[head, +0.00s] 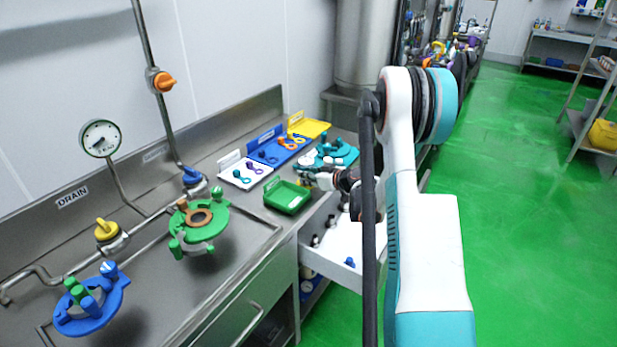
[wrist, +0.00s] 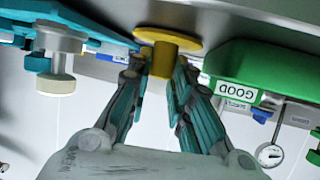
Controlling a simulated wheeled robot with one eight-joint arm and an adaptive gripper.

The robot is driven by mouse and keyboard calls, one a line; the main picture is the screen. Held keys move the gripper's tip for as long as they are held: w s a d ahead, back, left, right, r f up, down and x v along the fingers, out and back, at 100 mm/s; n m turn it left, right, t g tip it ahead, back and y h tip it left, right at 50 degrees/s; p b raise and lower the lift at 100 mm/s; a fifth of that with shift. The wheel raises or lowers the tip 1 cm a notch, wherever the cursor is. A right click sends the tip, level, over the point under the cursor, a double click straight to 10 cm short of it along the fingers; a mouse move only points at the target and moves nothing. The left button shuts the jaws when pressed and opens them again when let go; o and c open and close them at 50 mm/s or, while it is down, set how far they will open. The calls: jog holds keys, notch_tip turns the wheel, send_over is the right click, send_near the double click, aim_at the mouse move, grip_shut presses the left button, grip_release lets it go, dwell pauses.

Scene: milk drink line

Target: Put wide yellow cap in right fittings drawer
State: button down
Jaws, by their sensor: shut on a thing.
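The wide yellow cap (wrist: 166,42) has a broad flange and a narrower stem, and shows large in the wrist view. My gripper (wrist: 164,75) is shut on its stem, with a finger on each side. The flange is close to the grey counter surface; I cannot tell whether it touches. In the head view my gripper (head: 308,179) is over the counter, between the green tray and the teal fitting, and largely hides the cap. An open white drawer (head: 345,268) extends below the counter edge, holding several dark-and-white fittings and a blue one. My arm covers its right part.
The green tray (head: 287,207), labelled GOOD in the wrist view (wrist: 240,88), stands beside the cap. A teal fitting (head: 335,152) is on the other side. White, blue and yellow trays (head: 313,127) line the back. Green and blue valve fittings stand on the left.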

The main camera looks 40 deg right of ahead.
jog(key=shift+f, duration=0.2)
jog(key=c, duration=1.4)
grip_release()
jog(key=shift+c, duration=0.2)
jog(key=shift+r, duration=0.2)
